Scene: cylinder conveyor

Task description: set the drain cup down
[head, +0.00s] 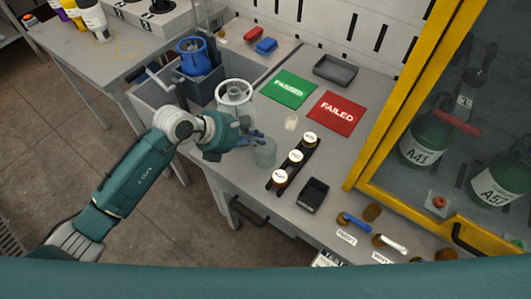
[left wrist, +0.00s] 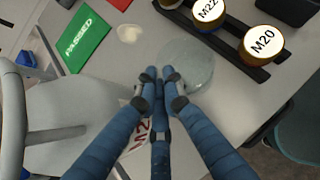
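The drain cup, a clear, faintly grey cup (head: 265,154), is upright at the table's near left edge, left of the black jar rack. In the left wrist view the cup (left wrist: 190,62) shows as a pale round shape just beyond the fingertips. My left gripper (head: 253,140) has blue fingers and is at the cup's upper left side. Its fingertips (left wrist: 160,78) are close together and overlap the cup's edge. I cannot tell whether they grip its wall or only lie beside it. The cup's base contact is unclear. My right gripper is out of view.
A black rack (head: 292,165) with three white-lidded jars stands close right of the cup. Green (head: 288,88) and red (head: 336,113) mats lie behind. A white-rimmed vessel (head: 234,92) is at the back left. A small black tray (head: 313,195) is right of the rack.

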